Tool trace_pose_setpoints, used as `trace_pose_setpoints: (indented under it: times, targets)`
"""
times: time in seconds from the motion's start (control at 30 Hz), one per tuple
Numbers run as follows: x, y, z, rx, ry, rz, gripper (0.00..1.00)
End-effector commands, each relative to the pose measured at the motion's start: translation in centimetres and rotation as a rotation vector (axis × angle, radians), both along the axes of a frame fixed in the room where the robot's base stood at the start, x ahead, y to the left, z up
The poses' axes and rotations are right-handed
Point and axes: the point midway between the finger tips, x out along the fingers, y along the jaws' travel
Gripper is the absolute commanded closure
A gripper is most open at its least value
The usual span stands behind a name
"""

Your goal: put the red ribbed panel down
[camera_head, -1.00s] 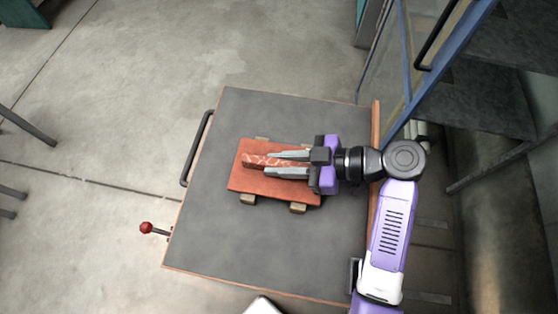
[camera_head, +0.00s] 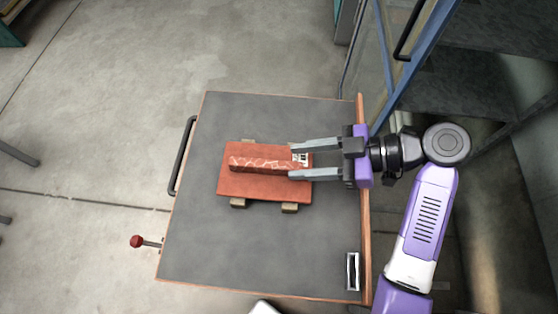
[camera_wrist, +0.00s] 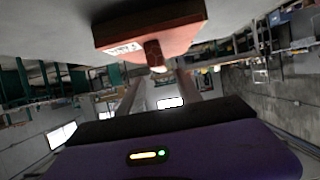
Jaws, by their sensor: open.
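The red ribbed panel (camera_head: 240,187) lies flat on small wooden blocks (camera_head: 238,203) on a grey-topped table. A raised rib (camera_head: 262,165) with pale markings runs along its middle, and a white label sits at its right end. My gripper (camera_head: 290,161) is open, its two fingers apart at the panel's right end, one on each side of the rib line. In the wrist view the panel (camera_wrist: 180,38) shows ahead with its rib end (camera_wrist: 153,54) between the fingers (camera_wrist: 156,95), clear of them.
The grey table top (camera_head: 200,250) has free room around the panel. A black handle (camera_head: 182,155) runs along its left edge, and a red knob (camera_head: 136,241) sticks out at lower left.

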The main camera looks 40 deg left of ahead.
Motion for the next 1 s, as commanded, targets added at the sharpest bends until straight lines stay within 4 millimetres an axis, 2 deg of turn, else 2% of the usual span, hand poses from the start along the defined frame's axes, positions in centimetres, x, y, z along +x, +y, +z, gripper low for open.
trace_pose_setpoints:
  times: [0.1,0.3,0.9,1.0]
  targets:
    - [1.0,-1.6,0.7,0.001,-0.002,0.0,0.58]
    - [1.8,-2.9,1.4,-0.001,-0.001,0.001,0.58]
    - [1.9,-3.1,1.5,0.0,0.0,0.001,0.58]
    - [1.9,-3.1,2.0,0.0,0.0,0.001,0.58]
